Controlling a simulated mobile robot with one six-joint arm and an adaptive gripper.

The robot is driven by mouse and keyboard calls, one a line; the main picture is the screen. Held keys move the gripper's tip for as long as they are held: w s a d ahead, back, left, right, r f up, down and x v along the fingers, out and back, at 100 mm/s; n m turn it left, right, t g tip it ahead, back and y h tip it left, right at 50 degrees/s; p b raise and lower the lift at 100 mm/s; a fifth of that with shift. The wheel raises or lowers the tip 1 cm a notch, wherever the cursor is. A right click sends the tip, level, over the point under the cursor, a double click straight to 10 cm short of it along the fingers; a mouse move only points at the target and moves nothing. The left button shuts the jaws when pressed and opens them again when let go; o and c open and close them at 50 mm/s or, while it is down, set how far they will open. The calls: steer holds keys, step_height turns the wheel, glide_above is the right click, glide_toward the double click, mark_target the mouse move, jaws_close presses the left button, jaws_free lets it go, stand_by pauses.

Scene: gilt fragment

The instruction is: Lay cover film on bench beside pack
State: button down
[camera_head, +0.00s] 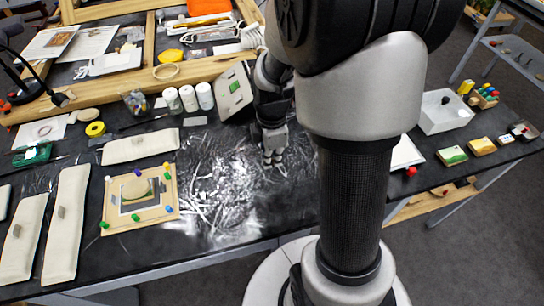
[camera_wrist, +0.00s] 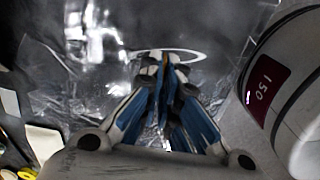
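The cover film (camera_head: 215,185) is a clear, crumpled, glossy sheet spread low over the dark bench, with bright glare. It also fills much of the wrist view (camera_wrist: 95,45). The pack (camera_head: 110,214), a pale wooden board with a framed piece and coloured pins around its edge, lies just left of the film. My gripper (camera_head: 274,163) points down at the right part of the film. In the wrist view the fingertips (camera_wrist: 166,62) are nearly together, apparently on the film, with a thin orange sliver between them. Glare hides the exact contact.
Long cream sandbags (camera_head: 65,225) lie left of the pack, and another lies behind it (camera_head: 140,146). A white tray (camera_head: 443,112) sits on the right. My arm hides the bench's middle.

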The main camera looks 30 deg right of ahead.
steer(key=c, duration=2.3)
jaws_free()
steer(key=shift+f, duration=0.25)
steer(key=o, duration=0.5)
steer(key=shift+r, duration=0.1)
step_height(320, 180, up, 12)
steer(key=p, duration=0.5)
steer(key=s+a+r+m+t, duration=0.4)
steer(key=s+a+r+m, duration=0.6)
steer(key=s+m, duration=0.3)
steer(key=shift+s+a+r+m+t, duration=0.25)
steer(key=shift+a+r+m+t, duration=0.1)
steer(key=shift+r+m, duration=0.45)
steer(key=shift+f, duration=0.1)
